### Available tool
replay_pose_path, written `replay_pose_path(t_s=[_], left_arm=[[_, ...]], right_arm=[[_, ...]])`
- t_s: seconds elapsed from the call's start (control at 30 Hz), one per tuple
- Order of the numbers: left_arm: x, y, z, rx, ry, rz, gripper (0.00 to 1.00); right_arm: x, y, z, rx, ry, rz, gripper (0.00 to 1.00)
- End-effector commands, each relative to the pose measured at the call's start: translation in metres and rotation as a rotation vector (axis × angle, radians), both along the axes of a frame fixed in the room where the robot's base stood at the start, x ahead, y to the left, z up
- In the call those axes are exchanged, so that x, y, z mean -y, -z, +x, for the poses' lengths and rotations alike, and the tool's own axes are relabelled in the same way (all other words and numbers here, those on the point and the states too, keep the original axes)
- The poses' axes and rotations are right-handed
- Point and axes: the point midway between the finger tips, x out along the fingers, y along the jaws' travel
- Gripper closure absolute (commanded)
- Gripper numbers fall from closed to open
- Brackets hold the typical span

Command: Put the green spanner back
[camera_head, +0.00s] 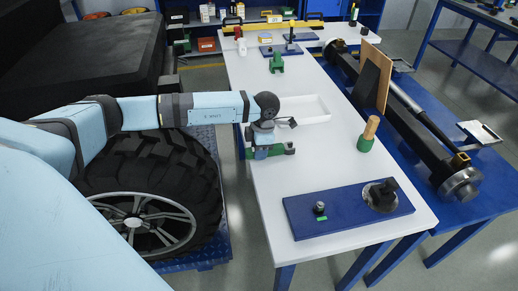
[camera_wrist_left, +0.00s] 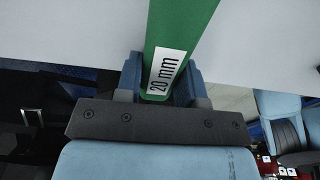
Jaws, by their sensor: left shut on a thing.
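The green spanner (camera_head: 286,149) is in my left gripper (camera_head: 261,148), at the left edge of the white table. The open-jawed end of the spanner points right, over the table top. In the left wrist view the spanner (camera_wrist_left: 184,28) runs up and away from between the fingers, with a white label reading "20 mm". My left gripper (camera_wrist_left: 160,88) is shut on it, with one finger on each side. Whether the spanner touches the table cannot be told. My right gripper is not in view.
A white tray (camera_head: 318,106) lies just beyond the gripper. A green piece with a wooden handle (camera_head: 368,134) stands to the right. A blue plate (camera_head: 340,215) with dark fittings lies at the near end. A green object (camera_head: 277,63) stands farther back. Clear table surrounds the spanner's right end.

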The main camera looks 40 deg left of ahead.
Motion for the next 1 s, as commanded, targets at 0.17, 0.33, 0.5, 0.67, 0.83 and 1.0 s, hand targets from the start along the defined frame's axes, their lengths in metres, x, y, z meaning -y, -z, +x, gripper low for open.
replay_pose_path(t_s=[0.17, 0.33, 0.5, 0.67, 0.83, 1.0], left_arm=[[0.0, 0.002, 0.0, -0.001, 0.0, 0.001, 0.39], [0.0, 0.002, 0.0, 0.0, 0.0, 0.0, 0.39], [0.0, -0.005, 0.0, 0.0, 0.0, 0.0, 0.39], [0.001, -0.026, 0.003, 0.003, 0.0, 0.0, 0.39], [0.004, -0.064, 0.006, 0.004, 0.0, 0.0, 0.39], [0.007, -0.097, 0.009, 0.004, 0.0, 0.0, 0.39]], right_arm=[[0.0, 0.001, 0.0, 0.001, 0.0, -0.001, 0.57], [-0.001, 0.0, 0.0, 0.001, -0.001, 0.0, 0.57], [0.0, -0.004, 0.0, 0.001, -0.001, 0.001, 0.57], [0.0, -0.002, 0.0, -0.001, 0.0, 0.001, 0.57], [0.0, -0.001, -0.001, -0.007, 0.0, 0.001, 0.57], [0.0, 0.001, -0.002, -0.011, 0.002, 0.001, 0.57]])
